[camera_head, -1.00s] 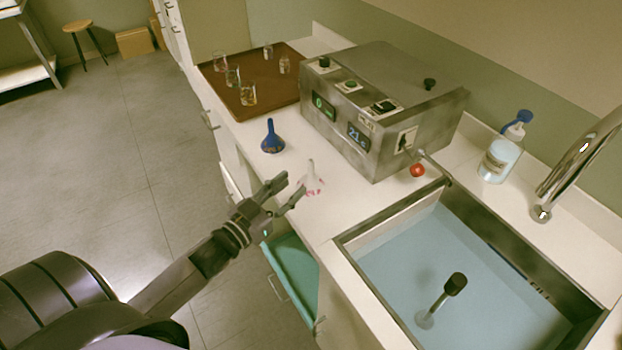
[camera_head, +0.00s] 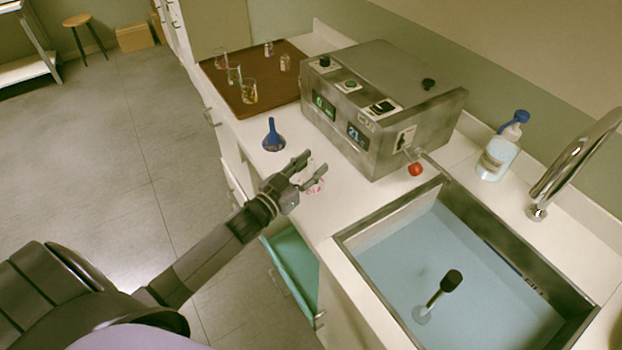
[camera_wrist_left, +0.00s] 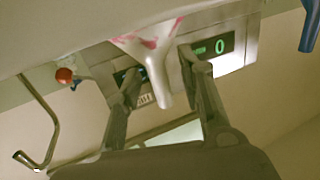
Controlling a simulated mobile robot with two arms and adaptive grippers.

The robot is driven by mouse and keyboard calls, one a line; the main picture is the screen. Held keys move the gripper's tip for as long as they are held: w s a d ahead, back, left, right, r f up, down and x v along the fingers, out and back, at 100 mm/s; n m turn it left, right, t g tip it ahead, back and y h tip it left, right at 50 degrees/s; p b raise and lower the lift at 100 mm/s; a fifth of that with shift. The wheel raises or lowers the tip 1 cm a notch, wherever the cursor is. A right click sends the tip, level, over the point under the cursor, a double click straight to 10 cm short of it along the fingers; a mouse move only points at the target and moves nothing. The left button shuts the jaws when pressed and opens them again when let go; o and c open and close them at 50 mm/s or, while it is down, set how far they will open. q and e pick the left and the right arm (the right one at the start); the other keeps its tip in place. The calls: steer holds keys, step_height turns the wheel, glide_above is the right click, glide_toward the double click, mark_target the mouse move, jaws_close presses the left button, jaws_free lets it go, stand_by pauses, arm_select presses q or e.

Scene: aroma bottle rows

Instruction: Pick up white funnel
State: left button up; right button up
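The white funnel (camera_head: 315,188) has pink markings and stands on the counter, spout up, in front of the metal machine. My left gripper partly hides it in the head view. In the left wrist view the white funnel (camera_wrist_left: 155,68) shows its spout between the two spread fingers, with a gap to each. My left gripper (camera_head: 313,164) is open around the spout, and its fingers also show in the left wrist view (camera_wrist_left: 160,82). My right gripper is in neither view.
A blue funnel (camera_head: 273,138) stands close by on the left. The metal machine (camera_head: 385,115) with a red knob (camera_head: 415,169) is just behind. A brown tray (camera_head: 222,85) holds several glass vessels. A sink (camera_head: 470,270) with blue water lies at right. A teal drawer (camera_head: 296,265) is open below.

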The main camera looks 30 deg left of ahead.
arm_select(q)
steer(key=shift+c, duration=0.2)
jaws_close()
stand_by(0.4)
steer(key=shift+r, duration=0.1)
